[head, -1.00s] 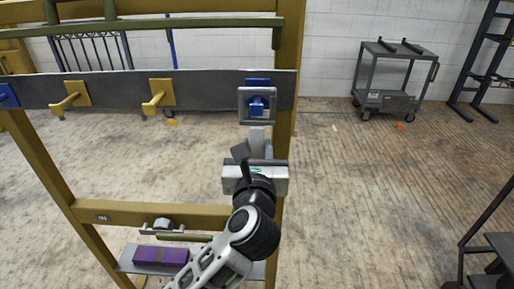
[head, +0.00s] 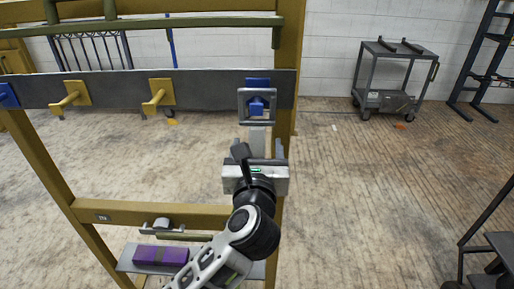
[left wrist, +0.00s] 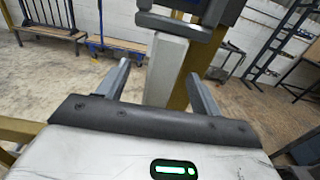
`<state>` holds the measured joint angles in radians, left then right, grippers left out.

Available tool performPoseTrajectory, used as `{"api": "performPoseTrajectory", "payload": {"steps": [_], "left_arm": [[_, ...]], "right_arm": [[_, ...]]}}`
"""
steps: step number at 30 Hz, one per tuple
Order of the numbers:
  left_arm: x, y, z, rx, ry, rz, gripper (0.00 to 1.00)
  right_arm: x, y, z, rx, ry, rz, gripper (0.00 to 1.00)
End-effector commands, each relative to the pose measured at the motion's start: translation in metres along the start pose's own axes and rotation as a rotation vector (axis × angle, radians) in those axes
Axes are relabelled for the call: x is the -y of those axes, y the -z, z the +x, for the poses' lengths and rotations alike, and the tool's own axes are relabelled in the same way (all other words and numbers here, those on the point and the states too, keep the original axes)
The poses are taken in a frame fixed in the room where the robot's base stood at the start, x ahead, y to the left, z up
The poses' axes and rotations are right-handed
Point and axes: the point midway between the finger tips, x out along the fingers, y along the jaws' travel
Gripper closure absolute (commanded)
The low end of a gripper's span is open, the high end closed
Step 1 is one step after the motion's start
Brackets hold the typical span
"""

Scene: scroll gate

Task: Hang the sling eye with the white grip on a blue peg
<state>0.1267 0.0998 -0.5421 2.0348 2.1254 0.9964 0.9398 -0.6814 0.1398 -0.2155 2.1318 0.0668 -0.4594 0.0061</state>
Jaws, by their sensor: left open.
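The sling eye is a grey square frame (head: 241,106) with a white grip (head: 257,138) below it. In the head view the right-hand blue peg (head: 257,106) shows inside the frame's opening, and the eye appears to hang around it, upright. My left gripper (head: 260,151) is open just below, its fingers apart on both sides of the grip. In the left wrist view the white grip (left wrist: 165,70) stands between the open fingers (left wrist: 160,84), with visible gaps on both sides. The grey frame (left wrist: 180,25) shows above it. My right gripper is not in view.
The dark rail (head: 208,90) also carries two yellow pegs (head: 72,96) and another blue peg (head: 8,96) at the far left. A purple block (head: 160,256) lies on the low shelf. A grey cart (head: 390,80) stands at the back right.

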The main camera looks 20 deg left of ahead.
Motion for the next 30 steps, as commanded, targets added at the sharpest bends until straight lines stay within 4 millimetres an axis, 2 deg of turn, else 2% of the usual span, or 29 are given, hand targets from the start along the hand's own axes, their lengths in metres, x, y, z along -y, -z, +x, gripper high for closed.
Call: {"api": "performPoseTrajectory", "payload": {"steps": [11, 30], "left_arm": [[0.000, 0.003, 0.000, 0.000, 0.000, 0.000, 0.35], [0.000, 0.042, 0.000, 0.000, 0.000, -0.001, 0.35]], "right_arm": [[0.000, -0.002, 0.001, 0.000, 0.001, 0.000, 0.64], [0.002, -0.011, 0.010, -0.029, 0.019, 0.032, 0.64]]}}
